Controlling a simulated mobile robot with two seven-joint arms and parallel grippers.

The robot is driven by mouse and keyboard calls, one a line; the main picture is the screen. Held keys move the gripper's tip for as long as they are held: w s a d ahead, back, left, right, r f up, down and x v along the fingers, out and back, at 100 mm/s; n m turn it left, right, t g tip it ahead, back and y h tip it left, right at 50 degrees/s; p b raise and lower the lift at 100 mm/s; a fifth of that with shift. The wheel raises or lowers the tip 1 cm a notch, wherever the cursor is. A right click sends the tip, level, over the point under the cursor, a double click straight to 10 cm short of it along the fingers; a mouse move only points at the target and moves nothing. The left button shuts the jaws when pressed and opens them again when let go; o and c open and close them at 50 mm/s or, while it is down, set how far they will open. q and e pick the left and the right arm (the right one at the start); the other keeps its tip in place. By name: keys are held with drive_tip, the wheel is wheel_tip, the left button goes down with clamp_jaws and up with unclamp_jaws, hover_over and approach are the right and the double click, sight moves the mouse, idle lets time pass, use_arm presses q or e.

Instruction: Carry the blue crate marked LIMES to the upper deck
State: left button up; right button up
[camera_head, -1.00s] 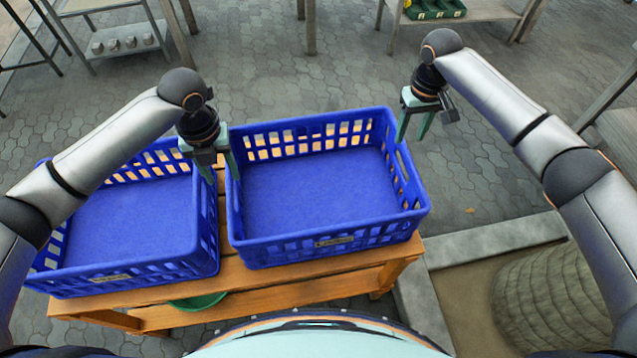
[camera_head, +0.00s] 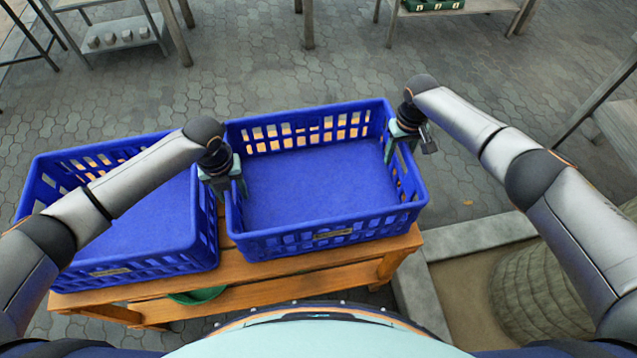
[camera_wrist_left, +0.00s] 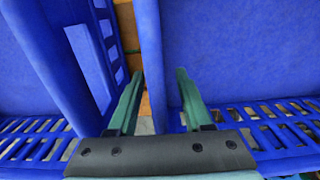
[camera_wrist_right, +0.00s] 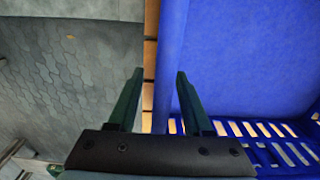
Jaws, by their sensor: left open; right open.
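Two blue crates stand side by side on a wooden table (camera_head: 240,268), a right crate (camera_head: 315,185) and a left crate (camera_head: 130,215). Both look empty. Each has a small label on its near side, too small to read, so I cannot tell which is marked LIMES. My left gripper (camera_head: 230,190) is open at the right crate's left wall, with that wall's rim (camera_wrist_left: 152,60) between its fingers. My right gripper (camera_head: 399,150) is open at the right crate's right wall, with the rim (camera_wrist_right: 170,65) between its fingers. Neither is closed on it.
A green bowl (camera_head: 195,296) sits below the tabletop. A rack (camera_head: 120,40) with small grey items stands at the back left. A bench (camera_head: 460,12) with a green crate (camera_head: 432,5) is at the back. A stone-edged bed (camera_head: 480,237) lies right of the table. Paving beyond is clear.

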use_arm(q)
drive_tip(key=shift+f, duration=0.6)
use_arm(e)
drive_tip(key=shift+f, duration=0.55)
use_arm(q)
clamp_jaws()
use_arm(e)
clamp_jaws()
use_arm(q)
drive_tip(key=shift+w+r, duration=0.1)
use_arm(e)
drive_tip(key=shift+r, duration=0.1)
